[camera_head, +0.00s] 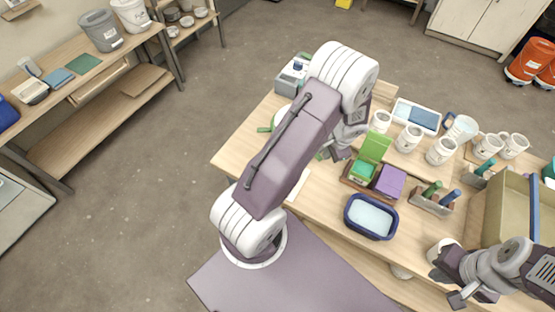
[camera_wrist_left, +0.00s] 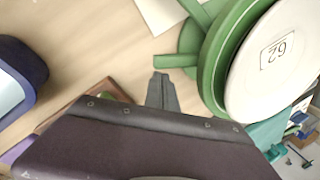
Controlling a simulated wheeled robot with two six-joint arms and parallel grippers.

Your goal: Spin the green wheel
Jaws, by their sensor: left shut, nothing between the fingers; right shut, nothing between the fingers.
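The green wheel (camera_wrist_left: 212,62) shows at the upper right of the left wrist view, with a white disc marked with a number on top and green pegs sticking out from its side. In the head view it is mostly hidden behind my left arm; a bit of its green edge (camera_head: 265,129) shows. My left gripper (camera_wrist_left: 161,78) is shut and empty, its tip just beside a green peg; I cannot tell whether they touch. In the head view my left gripper (camera_head: 338,153) hangs over the table. My right gripper (camera_head: 454,296) is shut and empty at the lower right.
A blue basin (camera_head: 370,217), green and purple blocks (camera_head: 388,182) in a wooden tray, and several white mugs (camera_head: 409,138) stand right of my left arm. A grey device (camera_head: 290,78) sits at the table's far left corner. A beige box (camera_head: 510,205) stands near my right arm.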

